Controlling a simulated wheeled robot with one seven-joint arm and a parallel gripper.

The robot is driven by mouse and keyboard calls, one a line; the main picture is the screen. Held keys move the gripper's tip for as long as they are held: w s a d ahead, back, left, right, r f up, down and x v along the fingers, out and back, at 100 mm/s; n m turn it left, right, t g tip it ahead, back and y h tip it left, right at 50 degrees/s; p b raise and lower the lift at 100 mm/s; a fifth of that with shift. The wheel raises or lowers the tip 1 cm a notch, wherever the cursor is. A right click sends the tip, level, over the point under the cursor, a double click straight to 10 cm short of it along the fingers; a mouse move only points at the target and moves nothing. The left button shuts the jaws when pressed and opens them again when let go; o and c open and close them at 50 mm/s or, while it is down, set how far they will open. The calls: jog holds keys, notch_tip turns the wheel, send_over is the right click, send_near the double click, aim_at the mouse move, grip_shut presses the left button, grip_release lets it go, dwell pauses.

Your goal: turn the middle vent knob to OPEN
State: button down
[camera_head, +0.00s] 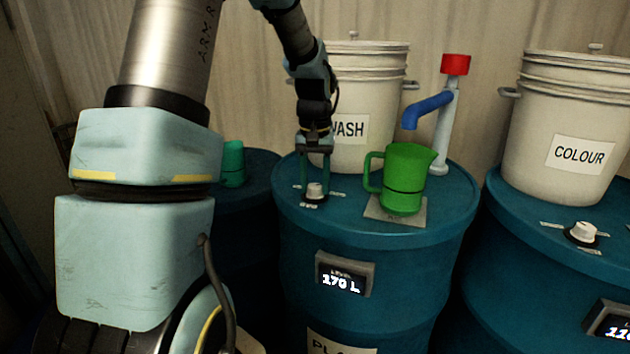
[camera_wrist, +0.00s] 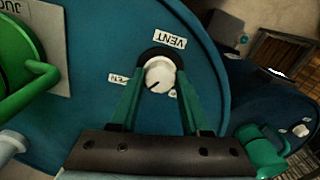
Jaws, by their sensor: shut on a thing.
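The middle vent knob (camera_head: 315,191) is a small white knob on a black base on top of the middle blue drum (camera_head: 300,225). It also shows in the wrist view (camera_wrist: 160,76), with a dark pointer mark towards the lower left. A VENT label (camera_wrist: 170,38) and two smaller labels, partly hidden by the fingers, surround it. My gripper (camera_head: 315,180) points down over the knob. Its two green fingers are shut on the knob, one on each side, as the wrist view (camera_wrist: 160,90) shows.
A green jug (camera_head: 405,178) stands on a grey plate right of the knob. Behind are a white WASH bucket (camera_head: 365,95) and a pipe with a blue spout (camera_head: 428,107). A right drum (camera_head: 510,235) carries a COLOUR bucket (camera_head: 565,125) and another knob (camera_head: 583,232).

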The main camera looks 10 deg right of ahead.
aim_at(315, 186)
jog(key=shift+m, duration=1.1)
jog(key=shift+c, duration=1.8)
grip_release()
notch_tip(315, 186, up, 11)
jog(key=b, duration=0.2)
jog(key=shift+f, duration=0.1)
